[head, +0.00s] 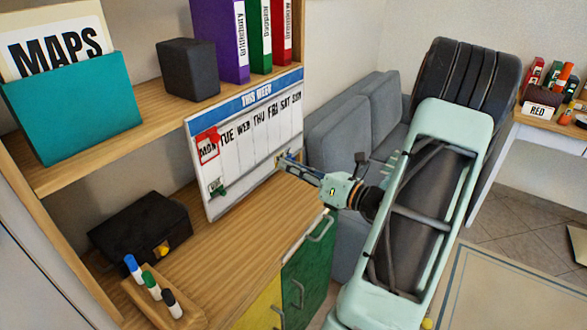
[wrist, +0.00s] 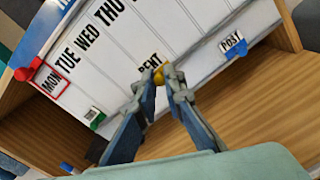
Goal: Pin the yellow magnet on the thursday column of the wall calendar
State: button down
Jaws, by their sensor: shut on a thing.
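The wall calendar (head: 245,145) is a white board with a blue "THIS WEEK" header and day names from MON to SUN. It leans upright at the back of the wooden counter. In the wrist view the calendar (wrist: 115,75) fills the upper part, with THU near the top. My gripper (wrist: 166,75) is shut on the yellow magnet (wrist: 158,76), at the lower part of the board over a "RENT" card (wrist: 149,62). In the head view my gripper (head: 283,160) is at the board's lower right. I cannot tell whether the magnet touches the board, or its exact column.
A red magnet (wrist: 22,74) is by MON, a green magnet (wrist: 97,122) is at lower left, and a blue magnet (wrist: 236,49) is at the "POST" card. A black box (head: 140,232) and a marker holder (head: 165,300) stand on the counter. The counter before the board is clear.

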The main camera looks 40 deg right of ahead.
jog(key=shift+b+x, duration=0.4)
jog(key=shift+x, duration=1.85)
jog(key=shift+w+a+p, duration=0.3)
jog(key=shift+w, duration=0.15)
jog(key=c, duration=1.9)
grip_release()
jog(key=shift+c, duration=0.2)
jog(key=v, duration=1.2)
